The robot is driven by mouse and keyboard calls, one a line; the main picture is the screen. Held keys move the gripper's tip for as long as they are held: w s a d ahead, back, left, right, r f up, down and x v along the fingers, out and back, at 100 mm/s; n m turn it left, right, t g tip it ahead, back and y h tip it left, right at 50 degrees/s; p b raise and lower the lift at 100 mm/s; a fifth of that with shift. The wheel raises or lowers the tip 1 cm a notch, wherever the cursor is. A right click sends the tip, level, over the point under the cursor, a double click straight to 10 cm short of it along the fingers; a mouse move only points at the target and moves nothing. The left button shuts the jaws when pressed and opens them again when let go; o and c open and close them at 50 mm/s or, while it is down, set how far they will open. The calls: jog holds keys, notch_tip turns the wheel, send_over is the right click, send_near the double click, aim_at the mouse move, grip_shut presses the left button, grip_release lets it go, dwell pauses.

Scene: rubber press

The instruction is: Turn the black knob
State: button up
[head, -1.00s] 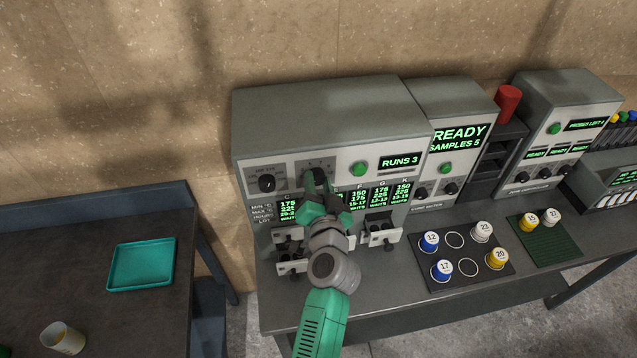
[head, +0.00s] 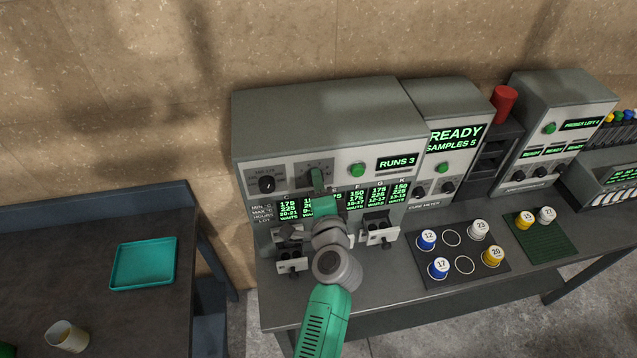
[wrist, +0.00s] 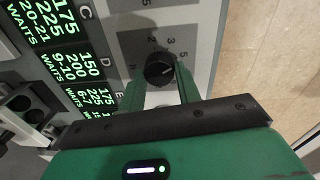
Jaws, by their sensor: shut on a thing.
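The black knob (wrist: 160,72) is round with a white pointer line, on a grey dial plate with printed numbers, seen in the wrist view. My gripper (wrist: 160,80) has its two green fingers on either side of the knob, closed on it. In the head view my gripper (head: 317,180) reaches the dial on the left machine's front panel and largely hides this knob. A second black knob (head: 267,184) sits on its own dial to the left, apart from my gripper.
A green button (head: 357,170) and the RUNS 3 display (head: 397,162) are right of the dial. Green-lit readouts and small drawers lie below. A black mat (head: 470,272) with numbered pots stands on the bench to the right. A teal tray (head: 143,264) is at left.

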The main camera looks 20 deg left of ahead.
jog(key=shift+m, duration=0.5)
dwell(0.3)
jog(key=o, duration=1)
jog(key=v, duration=0.7)
jog(key=shift+s+d, duration=0.25)
jog(key=shift+s, duration=0.1)
